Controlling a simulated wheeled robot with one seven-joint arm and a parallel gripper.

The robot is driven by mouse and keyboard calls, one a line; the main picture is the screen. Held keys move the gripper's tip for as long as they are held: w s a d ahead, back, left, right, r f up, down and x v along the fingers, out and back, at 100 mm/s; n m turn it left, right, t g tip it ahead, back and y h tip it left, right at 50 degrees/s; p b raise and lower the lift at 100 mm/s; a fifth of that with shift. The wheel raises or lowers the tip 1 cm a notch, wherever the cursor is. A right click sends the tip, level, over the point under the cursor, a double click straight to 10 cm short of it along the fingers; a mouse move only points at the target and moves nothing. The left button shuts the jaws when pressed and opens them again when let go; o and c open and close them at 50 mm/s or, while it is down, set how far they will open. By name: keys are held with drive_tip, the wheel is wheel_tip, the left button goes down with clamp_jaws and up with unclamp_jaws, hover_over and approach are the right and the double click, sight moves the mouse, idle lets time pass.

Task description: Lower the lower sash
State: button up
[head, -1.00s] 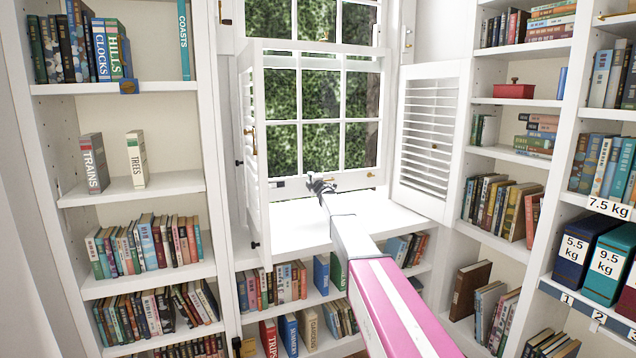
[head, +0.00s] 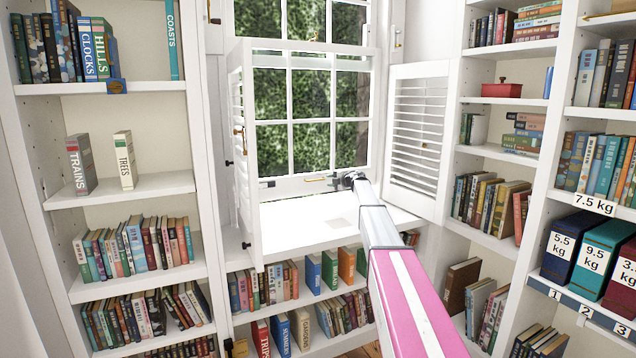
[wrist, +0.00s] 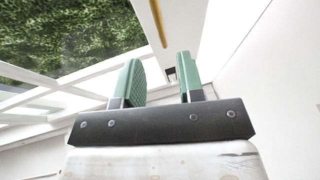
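The lower sash (head: 291,123) is a white-framed, multi-pane window part in the head view, with dark green foliage behind its glass. Its bottom rail (head: 290,187) lies just above the white sill; I cannot tell the exact gap. My gripper (head: 337,181) is at the right part of this rail, small and partly hidden by my arm. In the wrist view my gripper (wrist: 160,70) has two green fingers standing apart with nothing seen between them. A brass bar (wrist: 157,22) on a white surface lies just beyond the fingertips. I cannot tell whether they touch the rail.
A left shutter (head: 245,150) and a right louvred shutter (head: 418,135) stand open beside the window. The white sill (head: 300,228) is mostly clear. Shelves of books flank both sides, with labelled boxes (head: 603,258) at the right.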

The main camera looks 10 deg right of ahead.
drive_tip(key=x, duration=0.9)
clamp_jaws()
